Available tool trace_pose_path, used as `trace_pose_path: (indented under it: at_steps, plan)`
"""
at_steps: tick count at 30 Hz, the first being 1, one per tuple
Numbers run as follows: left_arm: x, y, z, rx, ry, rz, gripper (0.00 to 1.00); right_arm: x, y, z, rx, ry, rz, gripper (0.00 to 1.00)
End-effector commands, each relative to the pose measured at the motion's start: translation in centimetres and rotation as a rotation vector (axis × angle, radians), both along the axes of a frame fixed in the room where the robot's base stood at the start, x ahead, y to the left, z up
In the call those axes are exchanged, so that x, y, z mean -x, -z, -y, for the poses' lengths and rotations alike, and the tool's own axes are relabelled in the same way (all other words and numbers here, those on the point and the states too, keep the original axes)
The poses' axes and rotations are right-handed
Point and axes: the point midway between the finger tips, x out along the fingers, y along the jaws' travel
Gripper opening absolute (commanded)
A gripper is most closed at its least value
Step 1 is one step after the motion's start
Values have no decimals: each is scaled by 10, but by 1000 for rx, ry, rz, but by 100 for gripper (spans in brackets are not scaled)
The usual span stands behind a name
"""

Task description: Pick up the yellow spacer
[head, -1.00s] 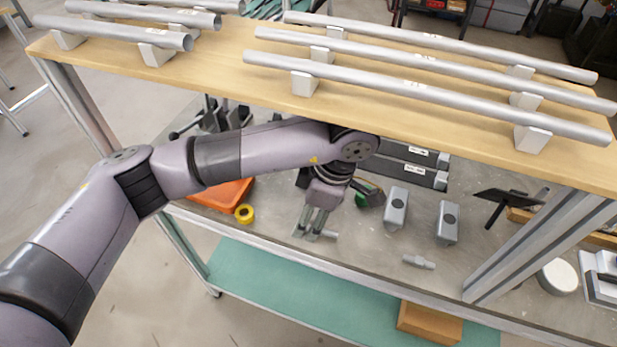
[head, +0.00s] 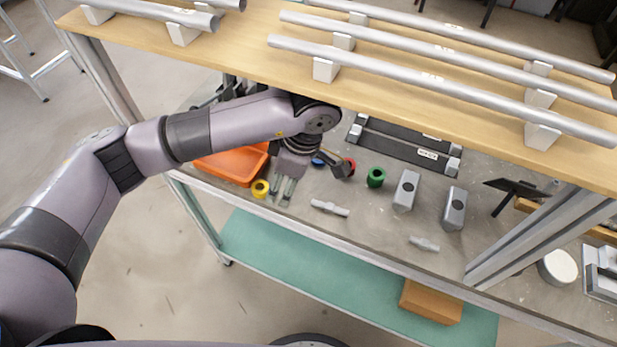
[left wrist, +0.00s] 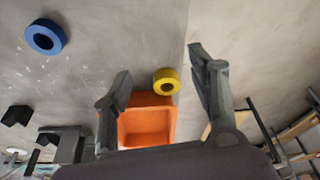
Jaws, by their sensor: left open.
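The yellow spacer (head: 260,189) is a small ring on the grey worktop near its front edge, in front of the orange tray. It also shows in the left wrist view (left wrist: 157,82), with its hole visible, between and beyond the two fingers. My left gripper (head: 284,188) is open and empty, just right of the spacer in the head view. Its spread fingers also show in the left wrist view (left wrist: 158,85). The gripper does not touch the spacer, as far as I can tell. My right gripper is not in view.
The orange tray (head: 236,168) is behind the spacer. A blue ring (left wrist: 45,37), a red ring (head: 350,166) and a green ring (head: 376,177) are on the worktop. Grey blocks (head: 406,190) stand further right.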

Motion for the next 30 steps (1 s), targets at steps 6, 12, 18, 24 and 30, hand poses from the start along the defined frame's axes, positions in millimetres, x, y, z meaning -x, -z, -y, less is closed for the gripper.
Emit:
trace_pose_path:
  at_steps: [6,12,18,24,30]
  plan:
    - [-6,-3,-43,-1,-4,-1,53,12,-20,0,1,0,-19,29]
    - [-7,18,-51,2,0,-2,53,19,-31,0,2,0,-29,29]
    - [-8,28,-53,2,1,0,53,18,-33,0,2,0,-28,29]
    - [-8,29,-53,1,1,1,53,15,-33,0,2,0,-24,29]
    - [-8,29,-53,1,1,1,43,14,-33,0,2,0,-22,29]
